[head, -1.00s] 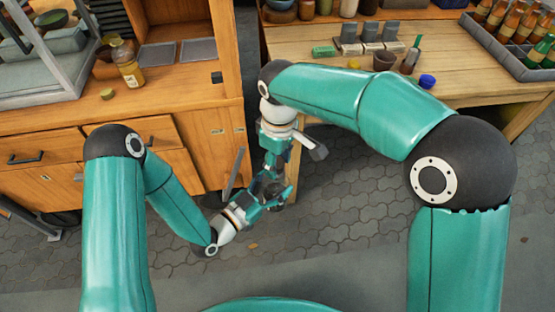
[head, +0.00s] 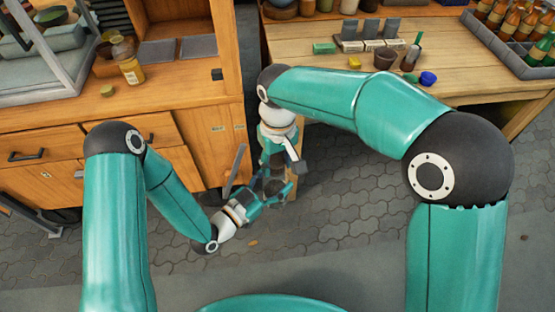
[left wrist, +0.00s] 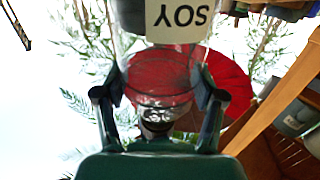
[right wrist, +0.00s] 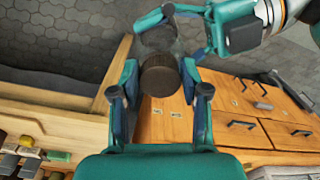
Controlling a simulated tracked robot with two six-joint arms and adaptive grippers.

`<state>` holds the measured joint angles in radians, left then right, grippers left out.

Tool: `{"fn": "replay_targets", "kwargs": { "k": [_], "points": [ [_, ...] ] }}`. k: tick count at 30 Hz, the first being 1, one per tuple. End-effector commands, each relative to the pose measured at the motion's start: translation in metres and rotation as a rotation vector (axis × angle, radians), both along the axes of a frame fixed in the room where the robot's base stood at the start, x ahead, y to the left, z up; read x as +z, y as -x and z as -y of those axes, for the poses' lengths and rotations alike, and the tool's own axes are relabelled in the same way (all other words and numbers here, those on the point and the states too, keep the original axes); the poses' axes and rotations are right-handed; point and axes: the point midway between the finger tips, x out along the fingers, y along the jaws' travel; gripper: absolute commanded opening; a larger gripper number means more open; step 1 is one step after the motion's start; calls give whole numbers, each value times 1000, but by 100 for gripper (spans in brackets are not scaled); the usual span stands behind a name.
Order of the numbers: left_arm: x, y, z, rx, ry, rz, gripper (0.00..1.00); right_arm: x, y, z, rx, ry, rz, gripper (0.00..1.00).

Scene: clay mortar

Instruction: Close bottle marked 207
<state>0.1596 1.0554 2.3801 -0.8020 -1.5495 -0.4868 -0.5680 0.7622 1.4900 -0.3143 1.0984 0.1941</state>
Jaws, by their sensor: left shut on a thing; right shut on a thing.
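My two grippers meet low in front of the cabinet. My left gripper (head: 264,203) is shut on a clear glass jar (left wrist: 165,60), whose pale label (left wrist: 180,20) reads SOY, upside down in the left wrist view. My right gripper (right wrist: 160,85) is shut on a round brown lid (right wrist: 160,78) at the jar's end. I cannot tell whether the lid is seated. A bottle of yellow liquid (head: 129,68) with a pale label stands on the cabinet top, with a small olive cap (head: 107,90) lying nearby. No 207 marking is legible.
A wooden cabinet (head: 215,130) stands at left and a wooden table (head: 480,75) at right. Paved floor (head: 350,190) lies open below.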

Motion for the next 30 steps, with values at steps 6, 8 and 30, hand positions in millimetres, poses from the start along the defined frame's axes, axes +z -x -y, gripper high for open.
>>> {"fn": "replay_targets", "kwargs": {
  "k": [6,8,30],
  "points": [
    [0,0,0,-1,0,0,0,0,1,-4,-486,0,1,34],
    [0,0,0,-1,0,0,0,0,1,-6,-622,0,1,34],
    [0,1,1,-3,-1,1,0,-1,-10,-12,-2306,2,-3,34]
  ]
}}
